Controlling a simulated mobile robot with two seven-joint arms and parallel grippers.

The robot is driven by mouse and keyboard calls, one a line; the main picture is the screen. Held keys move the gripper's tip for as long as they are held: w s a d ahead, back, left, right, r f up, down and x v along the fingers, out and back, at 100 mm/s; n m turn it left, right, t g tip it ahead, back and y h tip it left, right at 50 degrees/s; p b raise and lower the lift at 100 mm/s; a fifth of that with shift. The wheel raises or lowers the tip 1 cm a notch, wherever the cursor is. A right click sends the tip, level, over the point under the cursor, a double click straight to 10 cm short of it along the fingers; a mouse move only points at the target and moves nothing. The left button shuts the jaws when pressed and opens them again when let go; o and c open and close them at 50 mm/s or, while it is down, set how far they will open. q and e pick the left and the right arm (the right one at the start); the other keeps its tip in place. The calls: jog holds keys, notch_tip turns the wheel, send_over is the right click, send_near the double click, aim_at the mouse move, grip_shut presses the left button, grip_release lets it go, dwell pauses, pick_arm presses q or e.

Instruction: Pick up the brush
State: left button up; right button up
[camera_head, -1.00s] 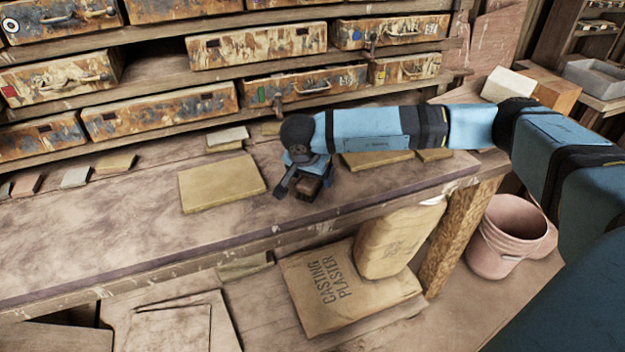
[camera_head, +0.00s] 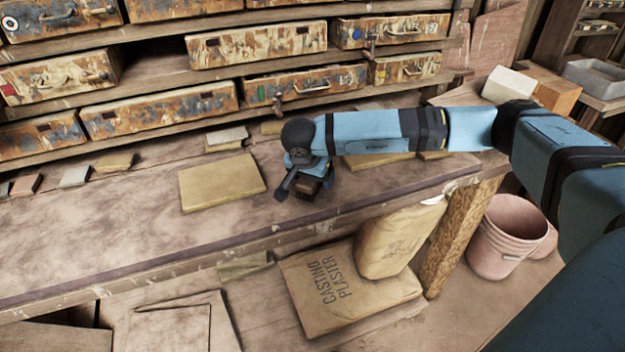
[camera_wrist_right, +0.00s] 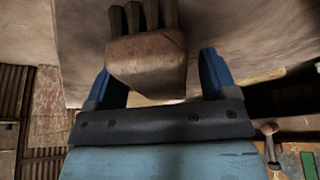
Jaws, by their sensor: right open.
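The brush shows in the right wrist view as a worn brown block (camera_wrist_right: 148,68) with several dark prongs or tufts at its far end. It lies between the two blue fingers of my right gripper (camera_wrist_right: 160,72), which is open with gaps at both sides. In the head view the right gripper (camera_head: 305,193) is low over the front part of the workbench, and a small brown part of the brush (camera_head: 309,187) shows between its fingers. The rest of the brush is hidden by the gripper and wrist. My left gripper is not in view.
A flat yellowish tile (camera_head: 222,182) lies on the bench (camera_head: 110,222) left of the gripper. Another tile (camera_head: 378,161) lies behind, under my forearm. Rusty drawers (camera_head: 160,111) fill the shelves behind. Plaster bags (camera_head: 345,292) and a pink bucket (camera_head: 500,240) stand below the bench.

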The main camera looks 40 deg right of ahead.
jog(key=c, duration=1.1)
jog(key=shift+r, duration=0.15)
